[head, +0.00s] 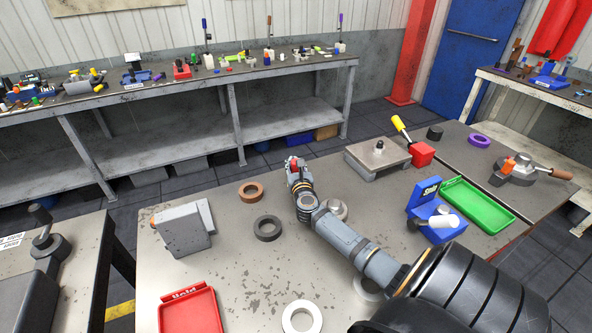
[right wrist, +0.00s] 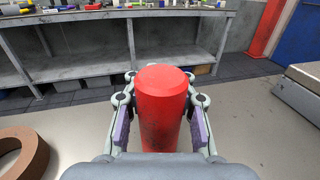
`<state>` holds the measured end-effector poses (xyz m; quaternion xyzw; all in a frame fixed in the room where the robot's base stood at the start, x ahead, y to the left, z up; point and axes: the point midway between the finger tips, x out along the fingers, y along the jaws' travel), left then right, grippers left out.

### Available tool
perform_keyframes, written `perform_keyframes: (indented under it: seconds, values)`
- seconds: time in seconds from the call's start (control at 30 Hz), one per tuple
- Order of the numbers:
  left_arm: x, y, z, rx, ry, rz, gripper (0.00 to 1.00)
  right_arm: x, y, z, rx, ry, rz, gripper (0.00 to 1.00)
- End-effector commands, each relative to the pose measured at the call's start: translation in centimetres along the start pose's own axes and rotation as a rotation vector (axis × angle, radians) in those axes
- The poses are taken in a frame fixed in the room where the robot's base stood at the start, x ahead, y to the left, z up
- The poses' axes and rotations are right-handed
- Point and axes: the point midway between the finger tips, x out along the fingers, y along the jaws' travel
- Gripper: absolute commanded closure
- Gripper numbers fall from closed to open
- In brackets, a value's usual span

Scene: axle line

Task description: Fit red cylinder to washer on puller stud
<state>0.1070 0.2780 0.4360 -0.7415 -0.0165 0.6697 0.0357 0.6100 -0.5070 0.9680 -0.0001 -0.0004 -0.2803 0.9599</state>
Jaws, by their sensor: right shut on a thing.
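My right gripper (head: 296,168) is shut on a red cylinder (head: 292,162), held above the workbench. In the right wrist view the red cylinder (right wrist: 163,105) stands roughly upright between the two fingers (right wrist: 160,140); its flat top shows and its lower end is hidden. A grey plate on a raised stand (head: 365,153) lies to the right of the gripper, with a short dark stud (head: 379,146) standing on it. I cannot tell whether a washer sits around that stud. My left gripper is not in view.
A brown ring (head: 250,192), a dark ring (head: 268,228) and a white ring (head: 302,316) lie on the bench. A grey block (head: 182,230) stands left, a red tray (head: 190,310) in front. A blue fixture (head: 425,195), green tray (head: 480,203) and red block (head: 421,154) are right.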

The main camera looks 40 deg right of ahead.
Motion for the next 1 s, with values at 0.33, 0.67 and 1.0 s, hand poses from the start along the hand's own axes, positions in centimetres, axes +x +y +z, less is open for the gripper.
perform_keyframes:
  seconds: [0.33, 0.67, 1.0]
  values:
    - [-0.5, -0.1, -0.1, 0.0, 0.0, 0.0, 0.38, 0.0, 0.0, 1.6, 0.0, -0.003, 0.001, 1.0]
    - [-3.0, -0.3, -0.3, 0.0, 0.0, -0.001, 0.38, -4.5, -1.4, 9.3, -0.011, -0.003, 0.007, 1.0]
    - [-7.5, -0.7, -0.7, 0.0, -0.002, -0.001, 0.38, -10.5, -3.5, 12.6, 0.0, 0.004, -0.001, 1.0]
